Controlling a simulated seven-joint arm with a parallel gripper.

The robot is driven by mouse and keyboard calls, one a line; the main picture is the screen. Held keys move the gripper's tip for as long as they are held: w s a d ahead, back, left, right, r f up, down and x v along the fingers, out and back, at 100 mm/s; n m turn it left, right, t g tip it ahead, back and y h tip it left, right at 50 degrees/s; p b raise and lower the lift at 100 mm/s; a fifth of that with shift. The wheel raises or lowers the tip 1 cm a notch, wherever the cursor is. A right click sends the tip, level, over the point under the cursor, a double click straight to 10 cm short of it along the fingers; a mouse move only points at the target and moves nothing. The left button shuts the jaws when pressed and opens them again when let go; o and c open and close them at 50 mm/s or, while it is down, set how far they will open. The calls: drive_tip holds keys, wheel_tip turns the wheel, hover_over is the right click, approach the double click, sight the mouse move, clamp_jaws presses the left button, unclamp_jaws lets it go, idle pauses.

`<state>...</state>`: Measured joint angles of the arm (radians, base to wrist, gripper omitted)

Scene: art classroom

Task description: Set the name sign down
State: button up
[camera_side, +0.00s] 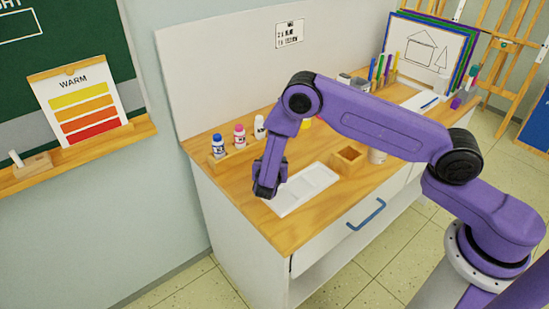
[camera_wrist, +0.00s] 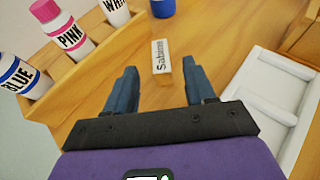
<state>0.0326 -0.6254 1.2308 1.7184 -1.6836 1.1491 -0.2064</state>
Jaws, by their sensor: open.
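The name sign (camera_wrist: 161,56) is a small block with a white face reading "Sabine". In the wrist view it rests on the wooden counter top (camera_wrist: 215,35), ahead of my gripper (camera_wrist: 159,74) and in line with the gap between its fingers. My gripper is open, with a finger to either side of that gap and nothing visibly held. In the side view my gripper (camera_side: 266,192) points down low over the counter beside the white tray, and the sign cannot be made out there.
A rack at left holds the blue (camera_wrist: 18,75), pink (camera_wrist: 68,35) and white (camera_wrist: 116,10) paint bottles. A blue object (camera_wrist: 163,8) stands beyond the sign. The white compartment tray (camera_side: 303,187) lies close at right, with an open wooden box (camera_side: 348,160) behind it.

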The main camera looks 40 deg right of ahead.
drive_tip(key=v, duration=0.6)
drive_tip(key=shift+s+a, duration=0.1)
drive_tip(key=shift+s, duration=0.05)
drive_tip(key=s+d+r+m+g+y, duration=0.25)
drive_tip(key=s+r+m+g, duration=0.25)
drive_tip(key=s+r+m, duration=0.5)
drive_tip(key=s+d+r+m+g+y, duration=0.1)
drive_tip(key=s+r+m+g+y, duration=0.1)
drive_tip(key=s, duration=1.1)
drive_tip(key=s+d+r+m+g+y, duration=0.2)
drive_tip(key=s+r+y, duration=0.3)
drive_tip(key=s, duration=0.7)
wheel_tip(320, 180, up, 2)
drive_tip(key=shift+s+r, duration=0.1)
drive_tip(key=shift+s, duration=0.3)
drive_tip(key=shift+y, duration=0.25)
